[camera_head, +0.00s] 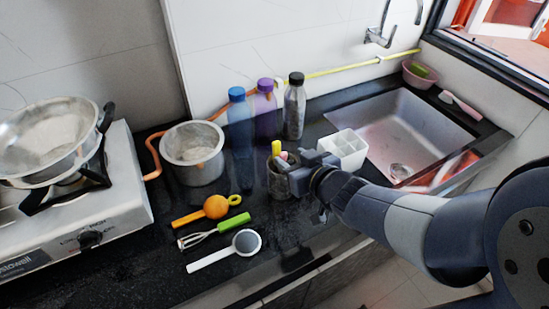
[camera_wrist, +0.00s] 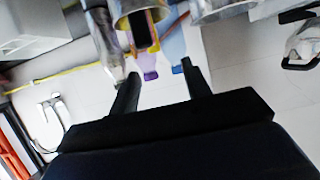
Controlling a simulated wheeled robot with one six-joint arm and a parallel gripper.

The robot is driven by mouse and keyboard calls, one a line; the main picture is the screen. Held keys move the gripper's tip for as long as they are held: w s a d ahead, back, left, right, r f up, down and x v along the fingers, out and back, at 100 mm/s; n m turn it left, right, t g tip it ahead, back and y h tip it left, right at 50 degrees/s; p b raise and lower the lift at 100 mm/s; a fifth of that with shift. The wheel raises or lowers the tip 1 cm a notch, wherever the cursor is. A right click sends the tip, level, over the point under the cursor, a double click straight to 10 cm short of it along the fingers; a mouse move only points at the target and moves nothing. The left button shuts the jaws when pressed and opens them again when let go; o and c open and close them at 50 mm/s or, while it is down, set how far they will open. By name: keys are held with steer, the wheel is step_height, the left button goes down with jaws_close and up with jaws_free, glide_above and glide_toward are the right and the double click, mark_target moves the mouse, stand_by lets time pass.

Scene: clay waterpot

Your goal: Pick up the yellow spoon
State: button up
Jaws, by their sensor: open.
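The yellow spoon (camera_head: 276,148) shows only as a yellow upright end above the rim of a grey cup-like holder (camera_head: 280,182). Its lower part is hidden in the holder. A pink-and-green item (camera_head: 287,157) stands beside it. My gripper (camera_head: 299,167) is at the holder's right side, near rim height, and partly covers it. In the wrist view, which looks upside down, my gripper's two black fingers (camera_wrist: 160,69) are apart with nothing held between them. The holder (camera_wrist: 124,12) and a yellow strip (camera_wrist: 153,28), likely the spoon, lie beyond the fingertips.
Blue (camera_head: 238,120), purple (camera_head: 266,108) and clear (camera_head: 294,106) bottles stand behind the holder. A white compartment box (camera_head: 345,150) is close on the right, before the sink (camera_head: 405,130).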

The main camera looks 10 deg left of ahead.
mark_target(277, 145)
steer(key=x, duration=0.3)
steer(key=shift+w+f, duration=0.2)
steer(key=shift+w, duration=0.05)
steer(key=shift+w+a+f, duration=0.1)
steer(key=shift+a, duration=0.1)
steer(key=shift+w+f, duration=0.1)
steer(key=shift+w, duration=0.2)
steer(key=shift+x, duration=2.3)
steer(key=shift+w+d, duration=0.1)
steer(key=shift+d, duration=0.05)
steer(key=shift+c, duration=0.5)
jaws_close()
